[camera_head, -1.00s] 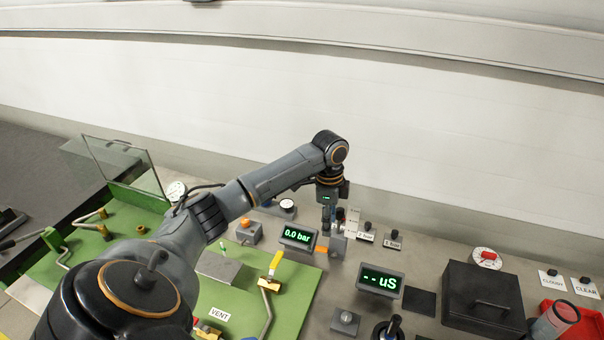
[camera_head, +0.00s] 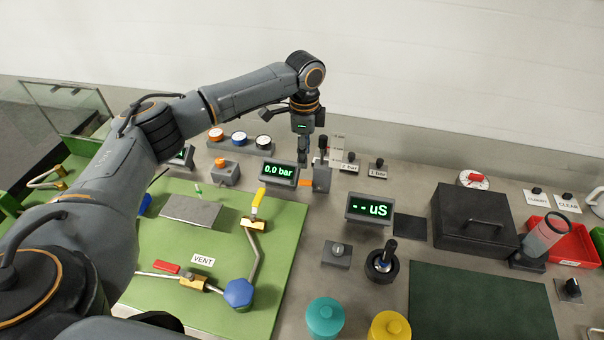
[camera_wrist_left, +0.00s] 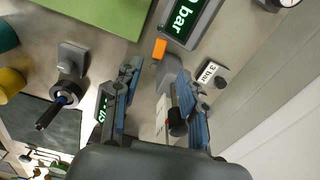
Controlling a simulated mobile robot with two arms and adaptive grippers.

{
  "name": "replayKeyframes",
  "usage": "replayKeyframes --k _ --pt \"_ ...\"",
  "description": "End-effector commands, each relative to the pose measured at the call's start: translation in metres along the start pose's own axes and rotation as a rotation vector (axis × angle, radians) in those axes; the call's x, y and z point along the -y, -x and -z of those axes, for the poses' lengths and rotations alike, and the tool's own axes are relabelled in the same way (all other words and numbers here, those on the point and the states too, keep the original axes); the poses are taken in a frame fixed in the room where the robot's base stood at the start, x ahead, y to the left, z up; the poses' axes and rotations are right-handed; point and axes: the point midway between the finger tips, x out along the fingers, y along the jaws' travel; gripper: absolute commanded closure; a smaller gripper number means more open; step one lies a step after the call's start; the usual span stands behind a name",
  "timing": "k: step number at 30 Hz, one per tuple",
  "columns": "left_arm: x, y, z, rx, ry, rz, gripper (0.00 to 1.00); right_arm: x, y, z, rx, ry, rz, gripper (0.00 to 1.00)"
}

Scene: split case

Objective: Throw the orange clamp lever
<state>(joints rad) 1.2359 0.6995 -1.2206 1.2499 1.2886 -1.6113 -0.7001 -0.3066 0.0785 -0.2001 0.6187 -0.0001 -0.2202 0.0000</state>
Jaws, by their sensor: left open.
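A small orange piece (camera_head: 307,184), which may be the orange clamp lever, sticks out at the left foot of a grey block (camera_head: 322,180), beside the 0.0 bar display (camera_head: 278,172). It also shows in the left wrist view (camera_wrist_left: 159,49), beyond the fingertips. A black-knobbed lever (camera_head: 323,145) stands up from the block; its black knob (camera_wrist_left: 178,122) appears between the fingers in the wrist view, closer to the right one. My left gripper (camera_head: 303,160) is open, pointing down just behind and left of the block. Contact cannot be told. My right gripper is not in view.
Pegs with bar labels (camera_head: 350,166) stand to the right. The uS display (camera_head: 369,209) and a black case (camera_head: 474,225) are further right. A green board (camera_head: 190,240) with yellow-handled valve (camera_head: 257,203) lies in front.

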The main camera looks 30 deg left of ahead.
Motion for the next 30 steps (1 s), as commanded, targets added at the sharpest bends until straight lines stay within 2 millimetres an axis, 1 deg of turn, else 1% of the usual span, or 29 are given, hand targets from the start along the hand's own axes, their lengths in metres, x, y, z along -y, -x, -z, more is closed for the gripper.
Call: replayKeyframes --k 1,2,6,12,18,26,27,29,30 --pt "-0.001 -0.01 -0.001 0.003 0.0 -0.004 0.58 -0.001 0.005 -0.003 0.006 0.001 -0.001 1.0" --pt "-0.001 -0.017 -0.001 0.003 0.001 -0.005 0.58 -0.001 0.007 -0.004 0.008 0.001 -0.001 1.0" --pt "-0.001 -0.046 0.0 0.001 0.001 -0.004 0.58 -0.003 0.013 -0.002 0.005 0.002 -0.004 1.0" --pt "-0.001 -0.077 0.0 0.001 0.0 -0.002 0.58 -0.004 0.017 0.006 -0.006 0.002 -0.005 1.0" --pt "0.0 -0.089 0.0 -0.001 0.0 0.0 0.58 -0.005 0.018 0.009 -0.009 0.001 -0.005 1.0" --pt "0.0 -0.09 0.0 -0.001 0.0 0.0 0.58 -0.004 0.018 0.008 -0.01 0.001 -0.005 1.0" --pt "0.0 -0.09 0.0 -0.001 0.0 0.0 0.67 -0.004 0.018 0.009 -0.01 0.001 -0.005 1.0" --pt "0.0 -0.09 0.0 -0.001 0.0 0.0 0.79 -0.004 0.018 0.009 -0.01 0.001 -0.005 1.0" --pt "0.0 -0.09 0.0 -0.001 0.0 0.0 0.87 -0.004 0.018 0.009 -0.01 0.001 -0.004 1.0"
